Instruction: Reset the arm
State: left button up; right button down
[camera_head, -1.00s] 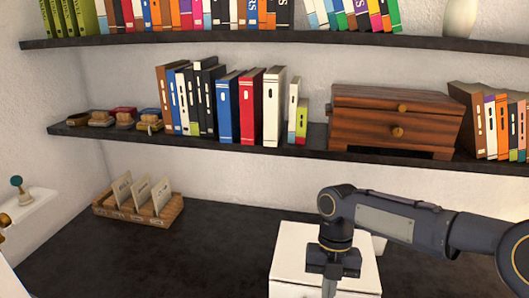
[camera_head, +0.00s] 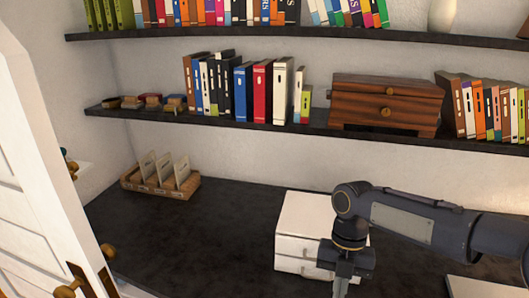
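My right arm comes in from the right in the head view, over the dark desktop. Its wrist points down in front of a small white drawer box (camera_head: 304,216) and hides part of that box. The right gripper's fingers are cut off by the bottom edge of the picture, so I cannot tell whether they are open or shut or hold anything. My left arm and gripper are not in view.
A dark desktop (camera_head: 190,240) has a card holder (camera_head: 160,187) at its back left and free room in the middle. A white panelled door (camera_head: 45,180) stands at the left.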

jog(key=s+d+r+m+t+y, duration=0.1)
jog(key=s+m+t, duration=0.3)
jog(key=m, duration=1.3)
jog(key=s+d+m+t+y, duration=0.2)
jog(key=s+d+m+t, duration=0.1)
jog(key=s+m, duration=0.9)
jog(key=m+t, duration=0.1)
jog(key=m, duration=0.3)
jog(key=shift+d+r+m+t, duration=0.3)
jog(key=shift+r+m+t, duration=0.1)
jog(key=shift+s, duration=0.1)
